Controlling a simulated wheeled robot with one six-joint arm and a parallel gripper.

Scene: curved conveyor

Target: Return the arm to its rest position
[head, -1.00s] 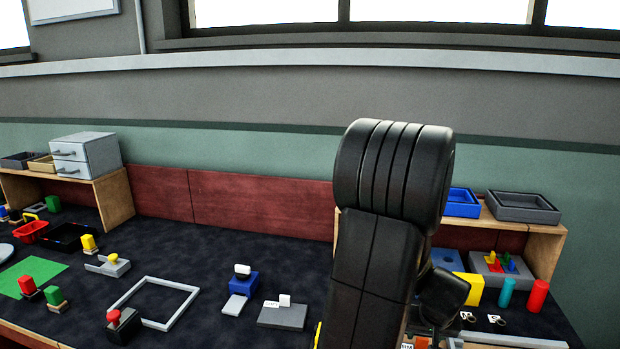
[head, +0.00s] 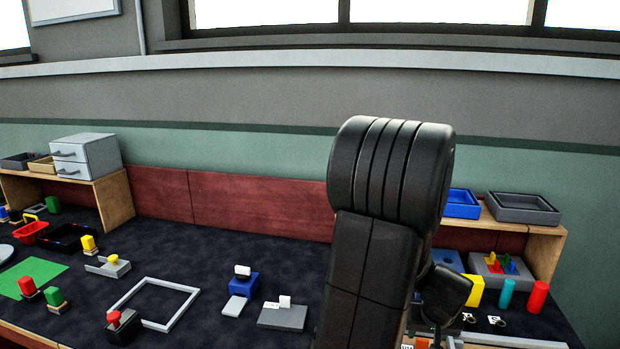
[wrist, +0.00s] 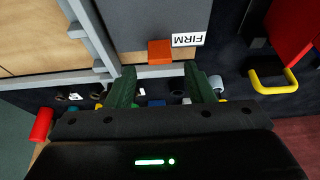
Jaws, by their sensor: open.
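My black arm stands upright right of centre in the head view and hides my gripper there. In the wrist view my gripper (wrist: 160,68) shows two dark green fingers spread apart, with nothing held between them. Just beyond the fingertips is an orange block (wrist: 160,52), beside a white label reading FIRM (wrist: 188,39) at the edge of a grey panel (wrist: 150,22). I cannot tell from this view how far the fingers are from the block.
The dark bench holds a grey square frame (head: 180,290), a blue block (head: 243,284), a red cylinder (head: 538,296) and a teal cylinder (head: 507,293). A shelf at right carries a blue tray (head: 462,204) and a grey tray (head: 522,208). A yellow handle (wrist: 273,86) shows at wrist-view right.

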